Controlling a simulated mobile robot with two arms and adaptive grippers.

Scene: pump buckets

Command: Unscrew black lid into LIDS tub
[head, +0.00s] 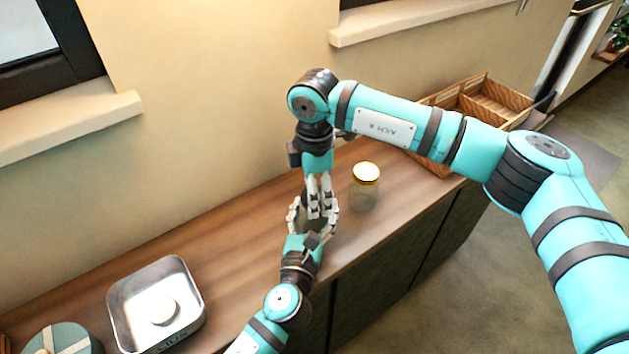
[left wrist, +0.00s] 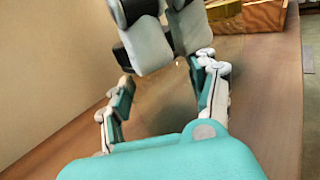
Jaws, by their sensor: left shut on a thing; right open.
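My left gripper (head: 312,213) is shut on a see-through jar (left wrist: 165,112) that is mostly hidden between its fingers. My right gripper (head: 321,208) is open and points down from above at the same spot; its pale fingers fill the top of the left wrist view (left wrist: 172,55). The black lid cannot be made out; the fingers cover the jar's top. The LIDS tub (head: 196,330), a square metal tray with rounded corners, stands at the lower left of the head view. A pale round lid (head: 163,310) lies in it.
A wooden crate with compartments (head: 487,84) is at the back right. A round teal box (head: 62,342) stands left of the tub. The wooden counter (head: 240,225) is bare between tub and grippers.

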